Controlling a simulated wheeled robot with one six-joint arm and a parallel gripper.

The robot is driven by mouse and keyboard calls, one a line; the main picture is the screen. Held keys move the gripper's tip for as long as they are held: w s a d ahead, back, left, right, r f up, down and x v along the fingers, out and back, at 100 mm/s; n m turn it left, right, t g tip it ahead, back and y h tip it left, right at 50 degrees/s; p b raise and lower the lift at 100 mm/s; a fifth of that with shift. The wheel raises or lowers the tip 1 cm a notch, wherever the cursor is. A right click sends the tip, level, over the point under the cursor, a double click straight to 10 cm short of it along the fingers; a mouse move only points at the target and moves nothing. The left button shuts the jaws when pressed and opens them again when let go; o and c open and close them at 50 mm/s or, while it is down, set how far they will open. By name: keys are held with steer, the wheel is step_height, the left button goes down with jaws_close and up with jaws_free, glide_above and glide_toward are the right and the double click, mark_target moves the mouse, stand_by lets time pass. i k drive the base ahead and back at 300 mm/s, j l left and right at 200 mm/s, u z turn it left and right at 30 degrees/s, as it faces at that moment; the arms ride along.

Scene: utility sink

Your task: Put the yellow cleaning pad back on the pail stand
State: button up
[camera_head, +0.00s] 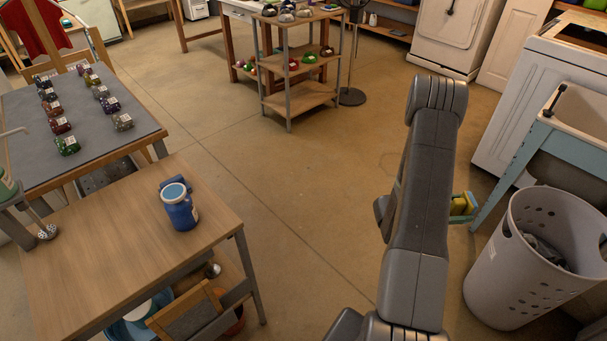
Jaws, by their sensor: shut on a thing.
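The yellow cleaning pad (458,206) shows just right of my grey arm, partly hidden by it. My gripper (468,203) is mostly hidden behind the arm. A thin green part shows around the pad, and the gripper is shut on it, held left of the sink's light blue leg. I cannot make out for certain which thing is the pail stand. A wooden table (105,245) at the lower left has a blue and white pail-like container (137,326) on its lower level.
A blue jar (180,210) stands on the wooden table. A grey-topped table (75,115) behind it carries several small packs. A wooden cart (299,98) stands at the back. The middle floor is clear.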

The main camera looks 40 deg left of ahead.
mark_target(123, 253)
steer(key=k+j+u, duration=0.15)
steer(key=k+j, duration=1.15)
steer(key=j, duration=0.4)
